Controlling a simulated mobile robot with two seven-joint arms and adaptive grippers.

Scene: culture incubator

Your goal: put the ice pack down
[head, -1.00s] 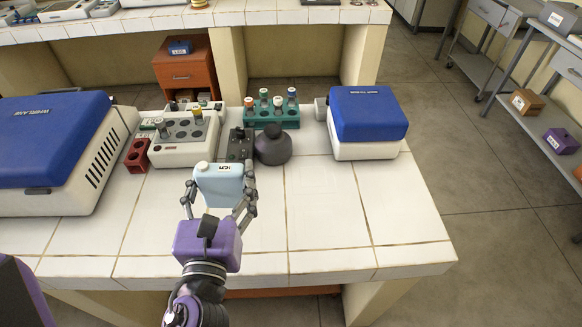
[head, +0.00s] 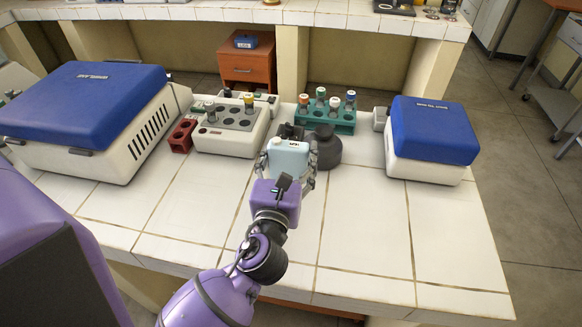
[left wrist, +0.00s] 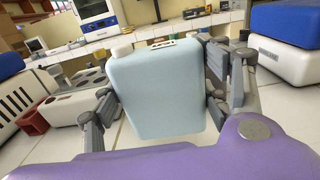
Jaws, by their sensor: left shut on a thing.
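The ice pack (head: 288,158) is a pale blue flat bottle shape with a white cap. It is upright, over the white tiled bench in the head view. My left gripper (head: 290,170) is shut on it, with a finger on each side. In the left wrist view the ice pack (left wrist: 158,92) fills the middle between the two fingers. Whether its bottom touches the tiles cannot be told. My right gripper is not in view.
Blue-lidded machines stand left (head: 82,105) and right (head: 432,133). Bare tiles (head: 372,220) lie front right.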

